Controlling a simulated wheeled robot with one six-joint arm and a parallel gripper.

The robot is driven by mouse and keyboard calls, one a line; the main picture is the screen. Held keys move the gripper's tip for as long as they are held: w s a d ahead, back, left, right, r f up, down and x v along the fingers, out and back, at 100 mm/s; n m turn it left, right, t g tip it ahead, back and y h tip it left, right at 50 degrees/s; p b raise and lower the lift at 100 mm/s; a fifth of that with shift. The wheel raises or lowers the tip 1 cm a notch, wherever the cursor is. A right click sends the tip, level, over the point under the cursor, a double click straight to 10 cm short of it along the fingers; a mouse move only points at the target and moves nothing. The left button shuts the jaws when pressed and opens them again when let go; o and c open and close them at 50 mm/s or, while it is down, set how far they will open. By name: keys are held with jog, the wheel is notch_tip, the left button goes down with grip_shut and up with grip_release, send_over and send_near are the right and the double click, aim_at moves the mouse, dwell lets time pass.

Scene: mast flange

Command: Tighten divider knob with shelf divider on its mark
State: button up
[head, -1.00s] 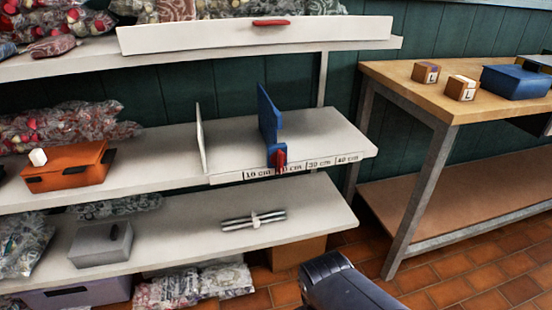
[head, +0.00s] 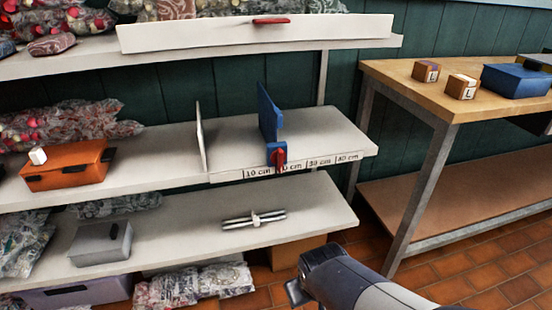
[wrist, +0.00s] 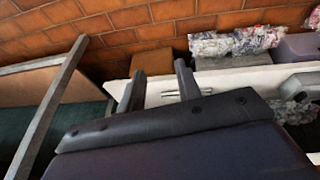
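The blue shelf divider (head: 268,113) stands upright on the middle shelf. Its front bracket hangs over the shelf edge and carries the red knob (head: 279,159). The scale strip (head: 318,163) reads 10, 30 and 40 cm; the bracket and knob partly cover the label between 10 and 30. My gripper (head: 294,291) is low in front of the shelves, below and apart from the knob. In the wrist view, the fingers of my gripper (wrist: 159,72) are spread with nothing held between them. The knob and divider do not show in the wrist view. I cannot tell how tight the knob is.
A white panel (head: 201,136) stands left of the divider. An orange box (head: 65,168) sits further left. A tied rod bundle (head: 254,219) lies on the lower shelf (head: 180,235). A wooden workbench (head: 400,75) stands right. The floor between is clear.

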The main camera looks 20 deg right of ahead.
jog(key=w+r+t, duration=0.1)
jog(key=w+t, duration=0.1)
jog(key=w, duration=0.2)
jog(key=w+d+r+t, duration=0.1)
jog(key=w+t, duration=0.1)
jog(key=w, duration=0.3)
jog(key=w+r+t, duration=0.2)
jog(key=w+t, duration=0.1)
jog(key=w, duration=0.1)
jog(key=shift+w+d+m, duration=0.15)
jog(key=shift+w+m, duration=0.2)
jog(key=shift+m, duration=0.05)
jog(key=t, duration=0.7)
send_near(282, 162)
jog(key=shift+y, duration=0.3)
jog(key=w+b, duration=0.1)
jog(key=w, duration=0.3)
jog(key=w+b, duration=0.1)
jog(key=w, duration=0.4)
jog(key=shift+w+d, duration=0.25)
jog(key=shift+w, duration=0.05)
grip_shut()
